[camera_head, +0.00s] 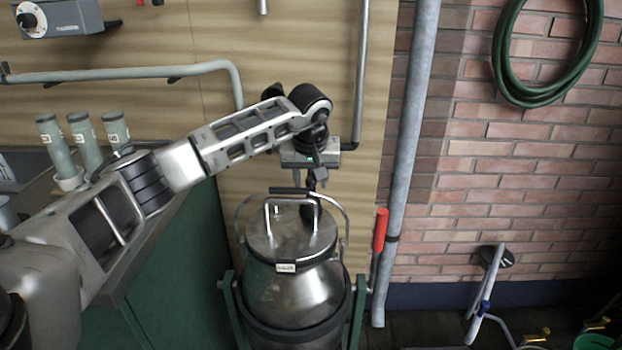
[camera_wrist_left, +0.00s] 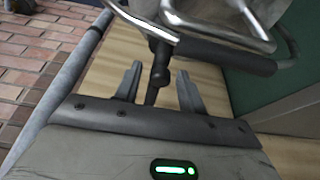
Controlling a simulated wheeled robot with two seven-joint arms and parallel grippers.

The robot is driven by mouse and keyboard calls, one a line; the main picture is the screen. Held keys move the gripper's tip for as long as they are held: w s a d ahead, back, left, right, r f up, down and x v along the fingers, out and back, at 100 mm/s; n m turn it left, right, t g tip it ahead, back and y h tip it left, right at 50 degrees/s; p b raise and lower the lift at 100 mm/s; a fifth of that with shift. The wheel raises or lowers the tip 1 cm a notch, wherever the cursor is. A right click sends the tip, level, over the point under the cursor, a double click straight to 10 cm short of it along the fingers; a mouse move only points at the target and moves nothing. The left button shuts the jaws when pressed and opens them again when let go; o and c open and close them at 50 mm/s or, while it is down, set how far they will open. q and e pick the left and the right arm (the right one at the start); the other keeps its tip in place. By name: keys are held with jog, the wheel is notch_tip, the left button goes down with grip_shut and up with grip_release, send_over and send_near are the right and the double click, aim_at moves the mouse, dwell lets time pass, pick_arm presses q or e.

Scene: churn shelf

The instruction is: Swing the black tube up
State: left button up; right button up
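The black tube (camera_head: 312,188) hangs below my left wrist in the head view, its lower end reaching down toward the lid of the steel churn (camera_head: 310,295). In the left wrist view the black tube (camera_wrist_left: 157,68) stands between the two fingers of my left gripper (camera_wrist_left: 157,80), with a gap visible on each side. The gripper is open around it. In the head view my left gripper (camera_head: 311,182) is small, above the churn's lid. The tube's upper end is hidden by my wrist. My right gripper is not in view.
The churn's handle with a dark sleeve (camera_wrist_left: 225,52) lies close to the fingers. A thin grey pipe (camera_head: 361,80) comes down the wooden wall beside my wrist. A thicker pipe (camera_head: 410,120) and red handle (camera_head: 380,230) stand right.

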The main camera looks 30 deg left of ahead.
pick_arm(q)
jog(key=c, duration=0.7)
jog(key=shift+o, duration=0.2)
jog(key=shift+w+a+r+p, duration=0.1)
jog(key=shift+w+r+p, duration=0.05)
jog(key=shift+r+p, duration=1.55)
jog(key=r+p, duration=0.2)
jog(key=shift+w+a+r, duration=0.2)
jog(key=shift+w+r, duration=0.1)
jog(key=shift+r, duration=0.1)
jog(key=shift+w+a+r+p, duration=0.1)
jog(key=shift+r+p, duration=0.1)
jog(key=shift+p, duration=0.25)
